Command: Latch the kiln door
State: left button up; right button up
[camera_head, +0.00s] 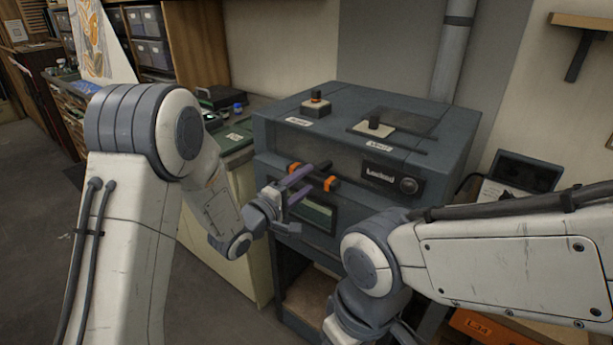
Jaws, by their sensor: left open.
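The kiln (350,155) is a dark grey box in the middle of the view, its front facing me. Its front has a greenish window (317,213) and, above that, a dark handle with orange ends (330,184). My left gripper (312,180) is open, its purple-grey fingers right at this handle in the picture. They cover part of it, and I cannot tell whether they touch it. I see no gap at the door, but the arms hide part of the front. My right arm crosses the lower right; its gripper is not visible.
A greenish-topped cabinet (240,185) stands close on the left. A dark device (525,172) and an orange box (485,328) are at the right. Open floor lies at left.

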pick_arm(q)
jog(key=shift+w+d, duration=0.45)
jog(key=shift+w, duration=0.1)
grip_shut()
dwell(1.1)
